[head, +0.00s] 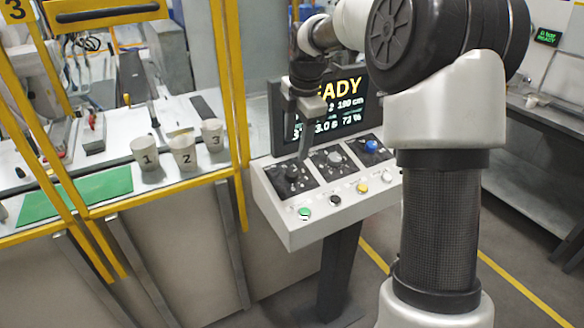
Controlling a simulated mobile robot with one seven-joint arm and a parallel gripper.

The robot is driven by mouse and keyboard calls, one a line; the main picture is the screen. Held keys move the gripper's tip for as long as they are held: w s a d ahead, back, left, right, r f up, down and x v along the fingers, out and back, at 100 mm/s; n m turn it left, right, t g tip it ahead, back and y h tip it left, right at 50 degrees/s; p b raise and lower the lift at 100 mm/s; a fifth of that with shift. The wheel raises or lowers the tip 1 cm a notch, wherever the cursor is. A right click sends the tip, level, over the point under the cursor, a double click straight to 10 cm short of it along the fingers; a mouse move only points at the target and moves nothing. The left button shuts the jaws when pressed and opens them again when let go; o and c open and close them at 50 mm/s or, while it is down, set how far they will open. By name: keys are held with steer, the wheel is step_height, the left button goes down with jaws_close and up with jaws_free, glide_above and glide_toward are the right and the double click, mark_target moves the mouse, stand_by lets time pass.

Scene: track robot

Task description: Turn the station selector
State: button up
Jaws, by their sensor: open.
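The control console (285,222) is a light grey sloped box on a dark post. Its top row has a black knob (291,172) at the left, a grey knob (334,158) in the middle and a blue knob (371,146) at the right, each on a dark plate. Their labels are too small to read, so I cannot tell which one is the station selector. My gripper (303,157) is open and points down just above the black knob. Its fingers overlap the knob's upper part in the picture; I cannot tell whether they touch it.
Green, black, yellow and white buttons line the console's front. A screen (291,130) behind reads "READY" in part, covered by my arm. At left, a yellow-framed cell holds cups numbered 1 (146,163), 2 (183,160) and 3 (211,140). A bench (545,120) stands at right.

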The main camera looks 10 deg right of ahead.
mark_target(292, 172)
steer(key=x, duration=1)
steer(key=shift+f, duration=0.15)
steer(key=c, duration=1)
